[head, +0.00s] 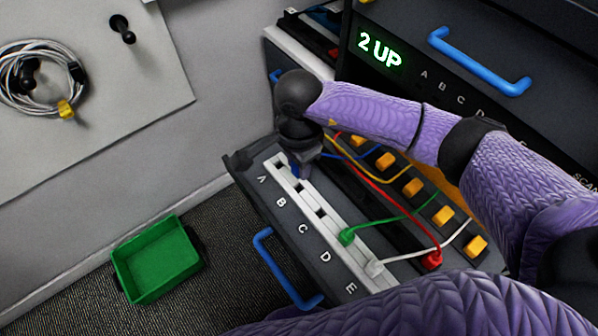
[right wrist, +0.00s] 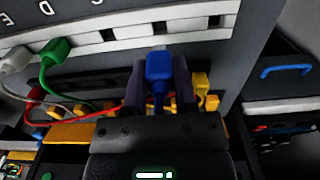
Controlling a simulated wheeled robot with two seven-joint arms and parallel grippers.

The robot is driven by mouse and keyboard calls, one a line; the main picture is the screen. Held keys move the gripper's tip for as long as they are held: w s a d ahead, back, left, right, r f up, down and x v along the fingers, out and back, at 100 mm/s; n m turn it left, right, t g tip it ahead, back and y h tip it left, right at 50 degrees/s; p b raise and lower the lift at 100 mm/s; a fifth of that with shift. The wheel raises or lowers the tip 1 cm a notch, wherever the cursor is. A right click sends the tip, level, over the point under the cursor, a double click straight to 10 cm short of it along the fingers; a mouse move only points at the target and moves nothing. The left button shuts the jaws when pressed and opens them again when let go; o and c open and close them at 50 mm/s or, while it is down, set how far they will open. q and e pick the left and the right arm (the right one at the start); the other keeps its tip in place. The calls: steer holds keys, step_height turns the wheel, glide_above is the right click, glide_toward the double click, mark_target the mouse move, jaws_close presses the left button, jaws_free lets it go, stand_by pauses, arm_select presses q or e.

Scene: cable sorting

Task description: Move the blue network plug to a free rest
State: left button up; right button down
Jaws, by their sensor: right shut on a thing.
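My right gripper (head: 298,168) is shut on the blue network plug (right wrist: 158,68), which sits between its two fingers in the right wrist view. In the head view a bit of the blue plug (head: 294,170) shows beside the white rest strip (head: 332,226), near letters A and B. In the right wrist view the plug lines up with the strip's dark slot B (right wrist: 160,29); I cannot tell whether it touches the strip. Slots A and C look empty. A green plug (head: 346,236) is at D and a white plug (head: 374,267) at E. My left gripper is out of view.
A red plug (head: 432,261) lies off the strip, and a yellow plug (right wrist: 201,84) is close beside my right gripper. Coloured cables cross near several orange blocks (head: 413,187). A green bin (head: 158,259) stands on the floor; a coiled cable (head: 45,85) hangs at left.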

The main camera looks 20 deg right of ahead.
step_height(320, 180, up, 5)
steer(key=shift+f+p, duration=0.1)
steer(key=shift+p, duration=0.4)
steer(key=shift+r+p, duration=0.95)
steer(key=shift+r, duration=0.65)
steer(key=shift+f, duration=0.1)
